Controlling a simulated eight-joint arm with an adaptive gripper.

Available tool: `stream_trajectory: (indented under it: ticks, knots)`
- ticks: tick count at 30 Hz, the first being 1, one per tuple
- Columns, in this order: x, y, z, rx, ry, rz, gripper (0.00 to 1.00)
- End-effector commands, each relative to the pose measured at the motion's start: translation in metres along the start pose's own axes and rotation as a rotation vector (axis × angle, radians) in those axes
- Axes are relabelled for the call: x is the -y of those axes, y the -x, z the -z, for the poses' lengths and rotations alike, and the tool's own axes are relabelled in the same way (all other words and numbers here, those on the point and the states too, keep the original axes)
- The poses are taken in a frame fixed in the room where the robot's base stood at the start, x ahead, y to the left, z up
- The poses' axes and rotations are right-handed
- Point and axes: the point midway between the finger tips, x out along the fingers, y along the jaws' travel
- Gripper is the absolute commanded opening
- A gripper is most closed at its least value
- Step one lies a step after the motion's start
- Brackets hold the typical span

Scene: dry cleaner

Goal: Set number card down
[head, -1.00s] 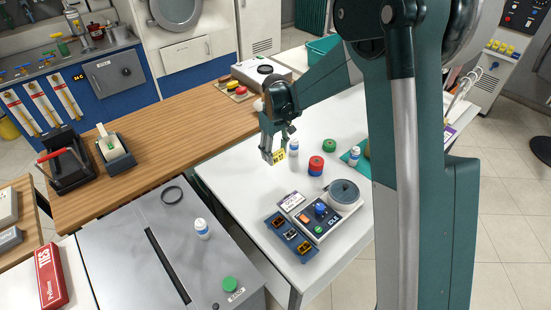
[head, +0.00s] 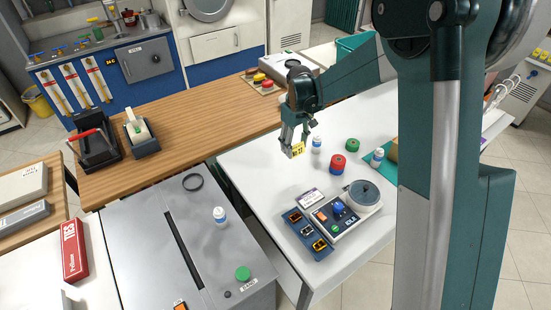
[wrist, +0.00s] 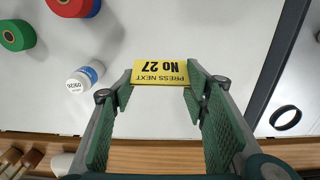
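The number card (head: 298,150) is small and yellow, with dark print. In the wrist view the card (wrist: 160,72) reads "PRESS NEXT No 27", upside down in the picture, and spans the gap between the two green finger pads. My gripper (head: 294,143) is shut on it, above the white table (head: 248,160). I cannot tell the exact gap between card and table.
Red and blue rolls (head: 338,164), a green roll (head: 352,145) and a control unit with a round pad (head: 345,206) occupy the table. A grey bench (head: 150,235) with a black ring (head: 193,182) lies left. The table's left part is clear.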

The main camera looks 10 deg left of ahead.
Motion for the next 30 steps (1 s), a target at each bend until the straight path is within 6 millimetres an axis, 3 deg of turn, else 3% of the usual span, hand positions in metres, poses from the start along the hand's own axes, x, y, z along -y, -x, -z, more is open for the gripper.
stream_trajectory:
  ticks: [18,23,30]
  knots:
    - [0.099,0.003,0.084,0.0,0.0,0.0,0.41]
    - [0.111,0.003,0.091,0.0,-0.001,0.0,0.41]
    - [0.112,0.003,0.092,0.0,-0.002,0.0,0.41]
